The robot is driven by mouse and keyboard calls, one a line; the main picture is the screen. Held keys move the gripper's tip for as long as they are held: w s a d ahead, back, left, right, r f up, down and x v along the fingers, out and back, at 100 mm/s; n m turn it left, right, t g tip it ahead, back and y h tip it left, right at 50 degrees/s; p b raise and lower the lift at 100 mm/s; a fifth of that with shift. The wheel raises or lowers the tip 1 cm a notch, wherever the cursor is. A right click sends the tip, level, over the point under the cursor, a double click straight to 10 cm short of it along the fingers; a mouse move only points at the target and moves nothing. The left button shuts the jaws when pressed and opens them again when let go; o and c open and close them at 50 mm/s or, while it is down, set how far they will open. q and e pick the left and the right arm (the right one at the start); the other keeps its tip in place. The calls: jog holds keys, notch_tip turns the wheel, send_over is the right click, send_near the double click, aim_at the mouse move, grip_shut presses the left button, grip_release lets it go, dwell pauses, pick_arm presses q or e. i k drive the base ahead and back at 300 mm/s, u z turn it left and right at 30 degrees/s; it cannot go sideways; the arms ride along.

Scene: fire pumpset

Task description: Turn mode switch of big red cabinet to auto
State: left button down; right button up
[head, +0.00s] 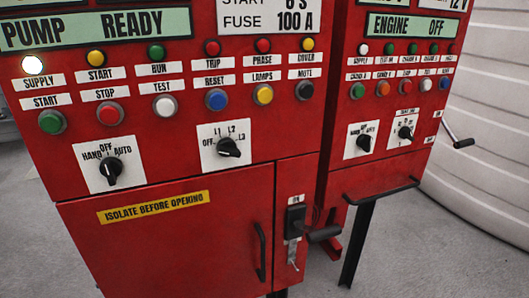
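The big red cabinet (160,235) fills the left and middle of the head view. Its mode switch (111,170) is a black rotary knob on a white plate at the left, marked HAND, OFF and AUTO. The knob's bar stands roughly upright, seemingly toward OFF at the top; its exact angle is hard to tell. AUTO is at the plate's upper right, HAND at its upper left. Neither of my grippers is in view, and nothing touches the switch.
A second black selector (228,147) marked L1, L2, L3 sits to the right. Rows of lamps and buttons are above. A door handle (261,252) and an isolator lever (294,222) stick out below. A smaller red cabinet (375,180) stands at right, with a side crank (463,143).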

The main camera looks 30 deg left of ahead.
aim_at(111, 168)
jog(key=z, duration=0.15)
jog(key=k, duration=0.5)
jog(key=u, duration=1.25)
jog(key=i, duration=0.5)
jog(key=z, duration=0.05)
